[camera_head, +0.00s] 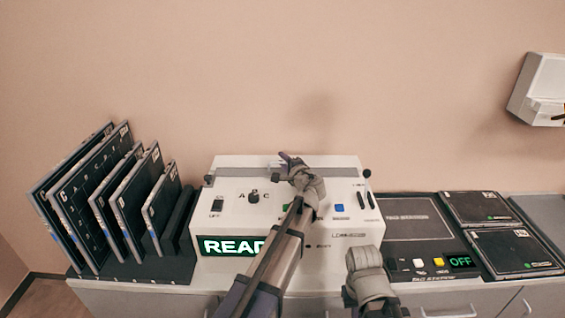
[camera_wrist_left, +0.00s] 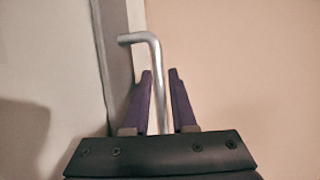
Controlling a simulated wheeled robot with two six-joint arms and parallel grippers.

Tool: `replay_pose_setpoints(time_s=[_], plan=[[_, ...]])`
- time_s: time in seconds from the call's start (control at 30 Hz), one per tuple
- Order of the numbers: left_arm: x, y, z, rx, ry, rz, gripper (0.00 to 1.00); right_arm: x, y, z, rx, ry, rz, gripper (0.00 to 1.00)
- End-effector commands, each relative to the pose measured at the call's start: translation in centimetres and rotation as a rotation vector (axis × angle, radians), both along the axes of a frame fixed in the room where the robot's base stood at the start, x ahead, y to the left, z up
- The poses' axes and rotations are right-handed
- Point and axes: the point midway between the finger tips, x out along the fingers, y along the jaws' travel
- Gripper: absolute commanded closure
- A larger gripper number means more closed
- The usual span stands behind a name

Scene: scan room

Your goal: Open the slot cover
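The white scanner (camera_head: 320,230) stands on the counter with a lit green display that starts "READ". A pale lid-like panel (camera_head: 235,161) runs along its top back; I cannot tell for sure that it is the slot cover. My left gripper (camera_head: 286,158) is over the top back of the scanner. In the left wrist view, a bent metal rod (camera_wrist_left: 154,65) like a handle stands between the fingers of the left gripper (camera_wrist_left: 160,75), with gaps on both sides. The gripper is open around it. The right arm's wrist shows at the bottom, but its fingers do not.
Several dark panels stand in a rack (camera_head: 178,220) to the left. A lever (camera_head: 367,183) rises at the scanner's right side. A dark station (camera_head: 420,220) with buttons and an "OFF" display is to the right, with dark plates (camera_head: 513,250) beside it. A white box (camera_head: 540,85) hangs on the wall.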

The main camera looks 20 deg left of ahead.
Motion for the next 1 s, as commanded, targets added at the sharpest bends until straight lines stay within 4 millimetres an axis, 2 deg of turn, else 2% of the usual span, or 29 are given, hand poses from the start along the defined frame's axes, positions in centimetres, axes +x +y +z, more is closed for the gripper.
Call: replay_pose_setpoints(time_s=[0.3, 0.5, 0.53, 1.0], plan=[[0.39, 0.38, -0.08, 0.000, 0.000, 0.000, 0.76, -0.01, 0.00, -0.08, 0.000, 0.000, 0.000, 1.00], [0.38, 0.36, -0.09, 0.000, 0.000, 0.000, 0.99, -0.01, 0.00, -0.08, 0.000, 0.000, 0.000, 1.00], [0.38, 0.36, -0.09, 0.000, 0.000, 0.000, 1.00, -0.01, 0.00, -0.08, 0.000, 0.000, 0.000, 1.00], [0.35, 0.34, -0.10, -0.001, 0.000, 0.000, 1.00, -0.01, 0.00, -0.09, 0.000, 0.000, 0.000, 1.00]])
